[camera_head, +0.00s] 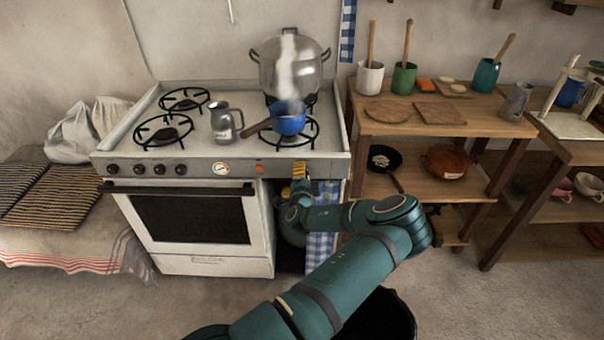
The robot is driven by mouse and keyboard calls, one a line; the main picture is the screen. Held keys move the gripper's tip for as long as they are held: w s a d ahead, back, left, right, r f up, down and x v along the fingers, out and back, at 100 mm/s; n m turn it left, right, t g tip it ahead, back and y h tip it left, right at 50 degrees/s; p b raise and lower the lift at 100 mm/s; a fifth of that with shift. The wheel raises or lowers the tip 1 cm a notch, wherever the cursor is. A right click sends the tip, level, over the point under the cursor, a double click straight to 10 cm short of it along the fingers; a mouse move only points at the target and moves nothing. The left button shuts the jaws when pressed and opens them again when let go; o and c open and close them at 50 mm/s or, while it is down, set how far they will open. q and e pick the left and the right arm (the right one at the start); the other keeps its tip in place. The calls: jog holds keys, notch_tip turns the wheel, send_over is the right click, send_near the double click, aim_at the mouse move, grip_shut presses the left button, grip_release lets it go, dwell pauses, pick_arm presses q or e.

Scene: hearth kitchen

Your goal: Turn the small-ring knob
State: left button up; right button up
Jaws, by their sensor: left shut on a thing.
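The white stove (190,262) stands at left centre with a control panel along its front edge. My left gripper (299,170) has yellow fingers and is at the panel's right end, in front of the right front burner (310,138). It is shut on a knob there, which the fingers hide. I cannot tell how far the knob is turned. Several dark knobs (139,168) sit uncovered at the panel's left. My right gripper is not in view.
A steaming blue saucepan (291,122) stands on the right front burner, its handle pointing left. A large metal pot (290,68) stands behind it. A grey jug (226,122) stands mid-stove. A wooden shelf table (440,122) is at the right.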

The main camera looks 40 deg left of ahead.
pick_arm(q)
jog(key=shift+r, duration=0.1)
jog(key=o, duration=1.2)
jog(key=v, duration=1.2)
